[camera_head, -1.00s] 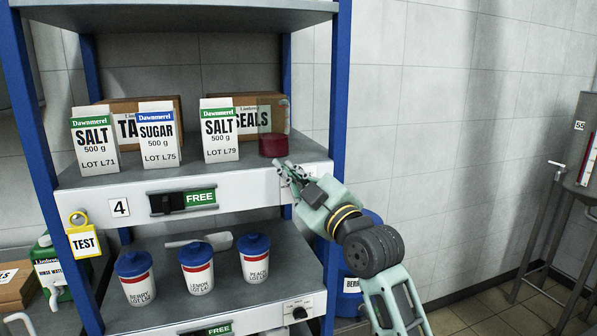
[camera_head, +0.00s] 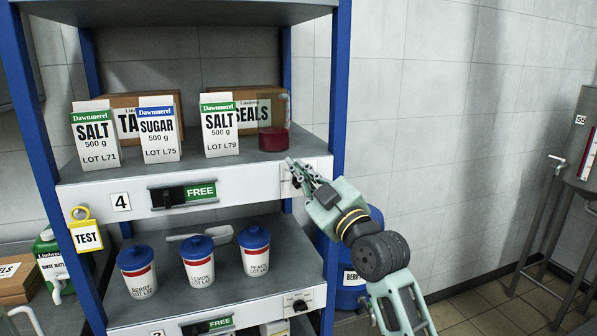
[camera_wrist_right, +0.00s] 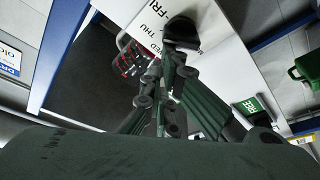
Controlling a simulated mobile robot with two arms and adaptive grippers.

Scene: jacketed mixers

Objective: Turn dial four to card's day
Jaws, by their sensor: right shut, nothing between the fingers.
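The shelf marked 4 (camera_head: 121,202) has a white front panel. In the head view my right gripper (camera_head: 292,165) is at the panel's right end and covers the dial there. In the wrist view a black dial knob (camera_wrist_right: 182,32) sits on the white panel, with day marks such as THU and FRI beside it. Its pointing direction is unclear. My right gripper (camera_wrist_right: 172,70) is shut and empty, its fingertips close to the knob; I cannot tell whether they touch. No card with a day is legible. My left gripper is not in view.
Salt and sugar cartons (camera_head: 158,130) and a beaker of red liquid (camera_head: 273,130) stand on the shelf above the panel. Jars (camera_head: 197,262) stand on the shelf below, above another dial (camera_head: 298,303). A yellow TEST tag (camera_head: 86,239) hangs on the left post.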

